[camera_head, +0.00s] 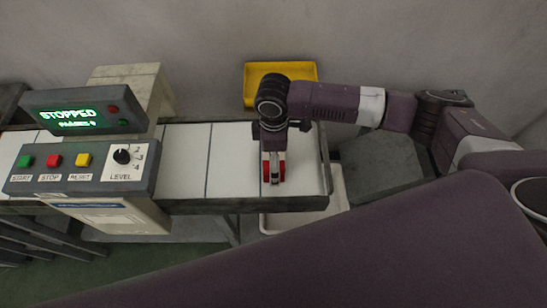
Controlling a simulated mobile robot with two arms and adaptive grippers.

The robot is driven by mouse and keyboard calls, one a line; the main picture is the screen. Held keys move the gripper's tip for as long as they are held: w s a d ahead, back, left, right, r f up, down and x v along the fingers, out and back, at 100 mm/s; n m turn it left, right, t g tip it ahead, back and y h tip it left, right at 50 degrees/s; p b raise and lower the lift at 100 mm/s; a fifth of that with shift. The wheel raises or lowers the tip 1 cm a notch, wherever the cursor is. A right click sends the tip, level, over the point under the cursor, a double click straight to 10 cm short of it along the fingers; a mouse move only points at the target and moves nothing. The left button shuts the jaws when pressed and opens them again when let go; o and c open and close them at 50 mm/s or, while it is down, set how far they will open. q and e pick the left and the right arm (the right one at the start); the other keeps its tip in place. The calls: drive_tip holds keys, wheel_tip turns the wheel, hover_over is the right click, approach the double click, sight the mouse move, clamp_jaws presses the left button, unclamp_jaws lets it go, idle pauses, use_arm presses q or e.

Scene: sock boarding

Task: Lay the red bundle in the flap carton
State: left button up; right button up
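The red bundle (282,171) is at the right end of the white conveyor belt, with red showing on both sides of my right gripper (273,179). The gripper points down over the bundle, and its near finger covers the bundle's middle. The far finger is hidden, so I cannot tell whether the fingers are shut on it, or whether the bundle touches the belt. I see no carton with flaps. My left gripper is not in view.
The belt (232,165) ends at a raised dark rim. A control panel (80,166) and a display reading STOPPED (85,112) stand at left. A yellow tray (252,72) lies behind the belt, a white tray (338,190) below its right end. A large purple link of mine fills the foreground.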

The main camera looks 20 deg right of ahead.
drive_tip(key=c, duration=1.2)
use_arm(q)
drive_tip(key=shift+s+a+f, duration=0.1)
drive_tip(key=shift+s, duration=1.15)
use_arm(e)
drive_tip(key=shift+c, duration=0.5)
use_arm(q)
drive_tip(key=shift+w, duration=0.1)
use_arm(e)
drive_tip(key=shift+r, duration=0.1)
